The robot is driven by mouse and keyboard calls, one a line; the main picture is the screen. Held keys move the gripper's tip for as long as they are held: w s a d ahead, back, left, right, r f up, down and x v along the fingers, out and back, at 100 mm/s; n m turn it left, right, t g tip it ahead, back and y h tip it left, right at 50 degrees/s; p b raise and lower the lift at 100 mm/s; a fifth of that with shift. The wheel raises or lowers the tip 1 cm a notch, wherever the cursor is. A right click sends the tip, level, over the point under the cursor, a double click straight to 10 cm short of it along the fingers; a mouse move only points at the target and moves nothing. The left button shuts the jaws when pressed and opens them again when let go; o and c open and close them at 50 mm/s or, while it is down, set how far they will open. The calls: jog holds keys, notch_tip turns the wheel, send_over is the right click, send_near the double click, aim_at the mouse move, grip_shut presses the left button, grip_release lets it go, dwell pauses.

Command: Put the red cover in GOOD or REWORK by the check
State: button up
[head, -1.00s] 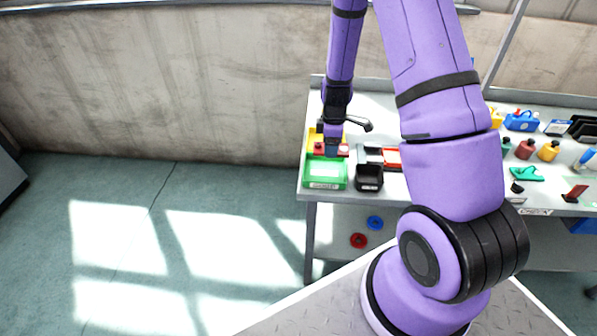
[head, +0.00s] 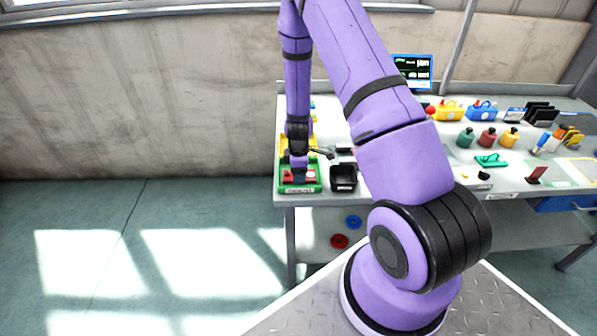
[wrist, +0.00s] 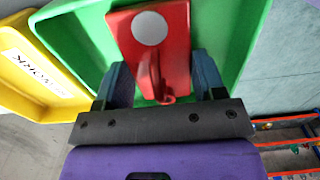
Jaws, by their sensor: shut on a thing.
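The red cover (wrist: 176,75) has a white round spot and a raised red handle. In the wrist view my gripper (wrist: 165,88) is shut on it, one finger on each side of the handle. The cover is over the inside of the green tray (wrist: 75,42). In the head view my gripper (head: 299,177) points down at the green tray (head: 319,187), with red showing on both sides of it. I cannot tell whether the cover touches the tray floor. The yellow tray (wrist: 22,85), its label partly readable as "WORK", lies beside the green one.
A black bin (head: 344,184) stands right of the green tray. Several bottles and a green part (head: 491,160) are on the table farther right, with a monitor (head: 412,70) behind. Red and blue rings (head: 339,241) lie on the lower shelf.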

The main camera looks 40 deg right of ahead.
jog(key=shift+f, duration=0.1)
jog(key=o, duration=1.1)
notch_tip(320, 180, up, 12)
jog(key=shift+r, duration=0.1)
jog(key=s+a+r+m+t, duration=0.1)
jog(key=s+a+r+m, duration=0.25)
jog(key=r, duration=0.85)
jog(key=s+a+r+m+t, duration=0.2)
jog(key=s+a+r, duration=0.25)
jog(key=r, duration=0.85)
jog(key=s+a+r+m, duration=0.1)
jog(key=s+r+m, duration=0.1)
jog(key=s, duration=0.4)
jog(key=s+a+r+m+t, duration=0.1)
jog(key=s+a+r, duration=0.1)
jog(key=s+r, duration=0.3)
jog(key=s+a+r+m+t, duration=0.1)
jog(key=s+a+r+m, duration=0.1)
jog(key=s+r, duration=0.2)
jog(key=shift+s+r+m, duration=0.15)
jog(key=shift+s+m, duration=0.2)
jog(key=shift+s, duration=1.45)
